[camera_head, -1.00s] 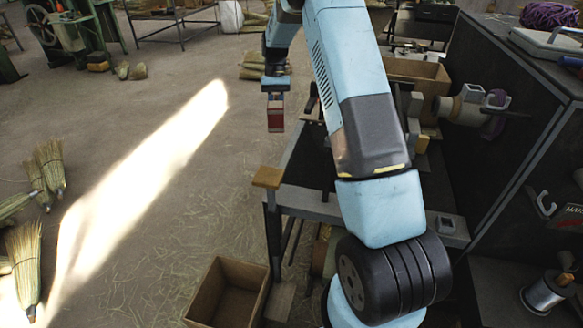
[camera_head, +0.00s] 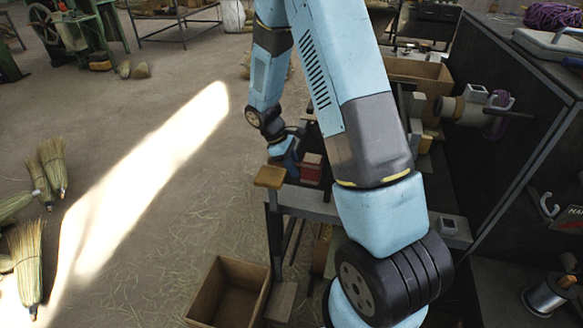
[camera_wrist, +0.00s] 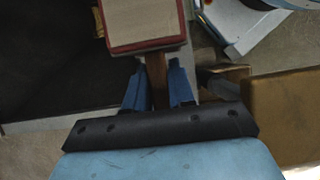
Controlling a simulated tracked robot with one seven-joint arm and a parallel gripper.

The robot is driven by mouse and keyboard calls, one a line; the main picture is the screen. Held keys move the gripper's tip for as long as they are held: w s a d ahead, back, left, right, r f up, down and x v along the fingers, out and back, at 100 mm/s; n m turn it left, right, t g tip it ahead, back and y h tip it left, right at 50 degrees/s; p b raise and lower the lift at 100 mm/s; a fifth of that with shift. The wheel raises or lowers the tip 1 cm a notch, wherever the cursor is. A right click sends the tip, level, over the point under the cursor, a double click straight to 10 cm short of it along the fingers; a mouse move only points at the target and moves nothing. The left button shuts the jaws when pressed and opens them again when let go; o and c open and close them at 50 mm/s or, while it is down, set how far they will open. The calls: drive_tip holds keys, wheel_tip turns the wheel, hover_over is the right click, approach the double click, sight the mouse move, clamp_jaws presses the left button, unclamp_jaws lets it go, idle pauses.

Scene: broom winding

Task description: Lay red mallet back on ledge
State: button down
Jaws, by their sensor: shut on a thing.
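The red mallet has a blocky red head (camera_head: 311,168) with a paler face, seen at the bench's left end in the head view. In the wrist view its head (camera_wrist: 142,22) is at the top, and its brown handle (camera_wrist: 157,85) runs down between two blue fingers. My gripper (camera_wrist: 159,72) is shut on the handle; in the head view my gripper (camera_head: 291,156) is partly hidden by my arm. A grey ledge (camera_head: 315,208) runs along the bench front, near the mallet. I cannot tell whether the mallet touches any surface.
A tan wooden block (camera_head: 269,177) sits at the bench's left corner, close to my gripper; it also shows in the wrist view (camera_wrist: 287,120). A dark panel (camera_head: 515,120) bounds the right side.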

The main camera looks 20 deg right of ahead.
drive_tip(key=shift+s+f, duration=0.2)
drive_tip(key=shift+f, duration=4.2)
drive_tip(key=c, duration=0.9)
unclamp_jaws()
drive_tip(key=shift+r, duration=0.1)
